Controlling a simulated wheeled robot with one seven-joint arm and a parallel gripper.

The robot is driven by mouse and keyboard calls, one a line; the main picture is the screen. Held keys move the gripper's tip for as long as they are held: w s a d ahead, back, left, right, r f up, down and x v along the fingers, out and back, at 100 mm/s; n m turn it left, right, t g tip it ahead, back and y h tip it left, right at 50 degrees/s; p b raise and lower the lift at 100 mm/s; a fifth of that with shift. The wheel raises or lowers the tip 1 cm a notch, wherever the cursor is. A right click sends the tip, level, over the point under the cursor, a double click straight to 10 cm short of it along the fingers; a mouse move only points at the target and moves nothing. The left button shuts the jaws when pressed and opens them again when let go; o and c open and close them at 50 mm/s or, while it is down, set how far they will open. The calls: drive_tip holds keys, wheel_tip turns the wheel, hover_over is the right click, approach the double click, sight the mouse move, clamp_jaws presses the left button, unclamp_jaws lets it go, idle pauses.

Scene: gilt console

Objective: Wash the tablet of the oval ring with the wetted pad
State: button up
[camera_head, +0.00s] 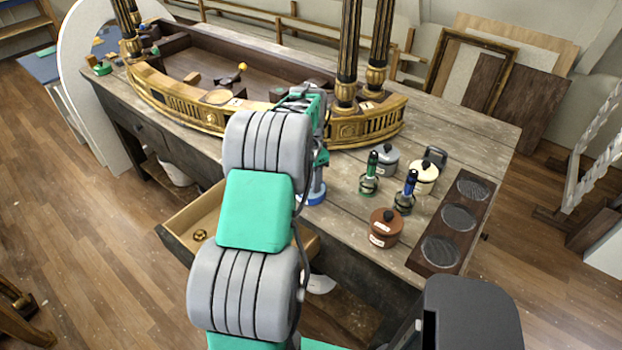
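A gilt, curved console (290,130) stands on the worn workbench, with dark fluted columns on gold bases. A carved emblem shows on the gilt block (348,130) under the right-hand columns; I cannot tell whether it is the oval ring tablet. My arm reaches over the bench to the console's front. The end of my arm (308,105) is by the console's inner front edge, right of its middle. My gripper's fingers are hidden, so I cannot see whether they hold the pad. No pad can be made out for sure.
A drawer (200,215) is open in front.

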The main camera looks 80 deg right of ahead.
drive_tip(key=shift+r+p, duration=1.45)
drive_tip(key=shift+r, duration=1.45)
